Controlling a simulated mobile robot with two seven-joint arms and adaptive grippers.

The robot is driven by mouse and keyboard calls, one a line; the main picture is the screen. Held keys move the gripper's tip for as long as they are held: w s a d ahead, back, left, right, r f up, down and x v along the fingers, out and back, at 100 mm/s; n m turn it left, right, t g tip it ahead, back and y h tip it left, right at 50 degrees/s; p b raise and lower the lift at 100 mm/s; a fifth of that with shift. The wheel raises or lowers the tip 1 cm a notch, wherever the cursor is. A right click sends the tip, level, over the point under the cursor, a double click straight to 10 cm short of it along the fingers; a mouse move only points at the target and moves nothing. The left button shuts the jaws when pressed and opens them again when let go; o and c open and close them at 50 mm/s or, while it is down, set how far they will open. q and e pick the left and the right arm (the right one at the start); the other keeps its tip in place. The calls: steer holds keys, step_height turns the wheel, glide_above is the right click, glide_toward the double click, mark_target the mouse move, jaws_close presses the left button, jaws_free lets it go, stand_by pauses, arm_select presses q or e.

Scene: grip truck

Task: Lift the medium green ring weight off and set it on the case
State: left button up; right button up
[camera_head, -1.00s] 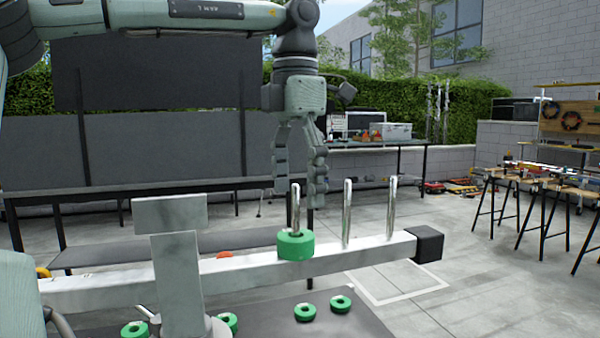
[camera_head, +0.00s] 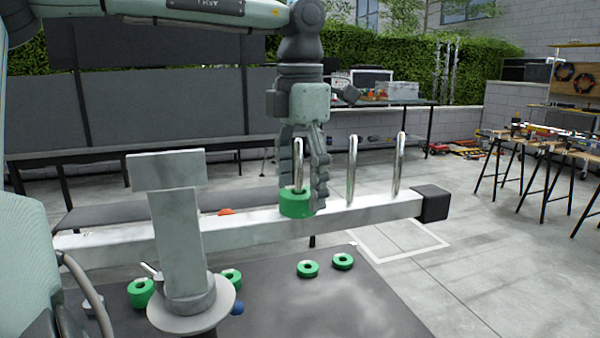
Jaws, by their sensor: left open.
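A green ring weight (camera_head: 297,205) sits low around a shiny upright peg on the long white beam. My left gripper (camera_head: 303,195) points down from above, with its two fingers on either side of the peg and the tips down near the ring. It is open; whether the fingers touch the ring I cannot tell. A dark flat top, apparently the case (camera_head: 340,315), lies below and in front of the beam. Smaller green rings lie on it, two of them at its right (camera_head: 308,269) (camera_head: 343,261). My right gripper is not in view.
Two empty pegs (camera_head: 352,170) (camera_head: 398,163) stand to the right on the beam (camera_head: 370,214), which ends in a black block (camera_head: 432,203). A grey T-shaped post (camera_head: 177,235) stands in front of the beam at left. The front of the dark top is clear.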

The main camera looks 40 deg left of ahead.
arm_select(q)
steer(key=c, duration=1.7)
steer(key=o, duration=1)
steer(key=c, duration=0.4)
steer(key=shift+o, duration=0.2)
steer(key=shift+r, duration=1.35)
steer(key=shift+r, duration=2.5)
steer(key=shift+r, duration=0.1)
step_height(320, 180, up, 13)
steer(key=shift+r, duration=0.15)
